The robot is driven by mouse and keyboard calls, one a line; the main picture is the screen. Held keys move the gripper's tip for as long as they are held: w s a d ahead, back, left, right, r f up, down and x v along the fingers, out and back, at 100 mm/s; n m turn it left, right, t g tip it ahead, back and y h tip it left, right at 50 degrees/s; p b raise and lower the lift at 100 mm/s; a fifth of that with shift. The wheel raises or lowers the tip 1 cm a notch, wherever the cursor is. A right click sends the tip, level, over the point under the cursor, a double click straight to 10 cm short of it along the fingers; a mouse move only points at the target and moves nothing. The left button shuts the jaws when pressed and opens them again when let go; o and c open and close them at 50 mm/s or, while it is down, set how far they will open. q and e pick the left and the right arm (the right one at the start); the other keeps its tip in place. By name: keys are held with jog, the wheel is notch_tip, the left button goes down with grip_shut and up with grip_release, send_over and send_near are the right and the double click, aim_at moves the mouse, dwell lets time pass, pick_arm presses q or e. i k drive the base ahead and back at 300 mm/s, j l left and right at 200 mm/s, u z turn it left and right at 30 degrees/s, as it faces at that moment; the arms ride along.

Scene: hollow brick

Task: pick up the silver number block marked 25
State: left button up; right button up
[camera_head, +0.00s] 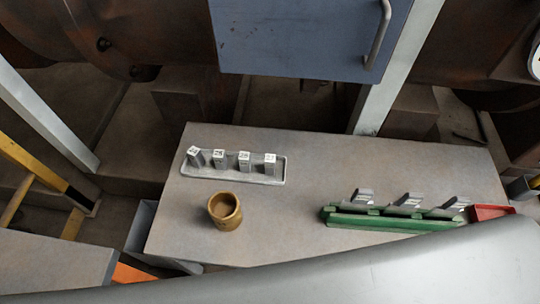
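A grey tray (232,180) lies near the back left of the table. Several silver number blocks stand in a row in it. The second from the left (219,161) seems to read 25, though the print is small. The leftmost block (195,159) is slightly turned or tilted, and its number is hard to read. The third block (244,163) and the rightmost block (270,166) also have small marks on their white tops. Neither of my grippers is in view.
A round yellow-brown cup (225,211) stands in front of the tray. A green rack (385,222) with several grey pieces is at the right, beside a red object (492,212). The table (330,170) is clear between tray and rack. A blue panel (295,40) stands behind.

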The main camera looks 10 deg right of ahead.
aim_at(219, 156)
jog(key=k+j+z, duration=0.3)
jog(key=k+z, duration=0.2)
jog(key=k+j+z, duration=0.1)
jog(key=k+z, duration=0.4)
jog(key=k+l+z, duration=0.1)
jog(key=k+z, duration=0.35)
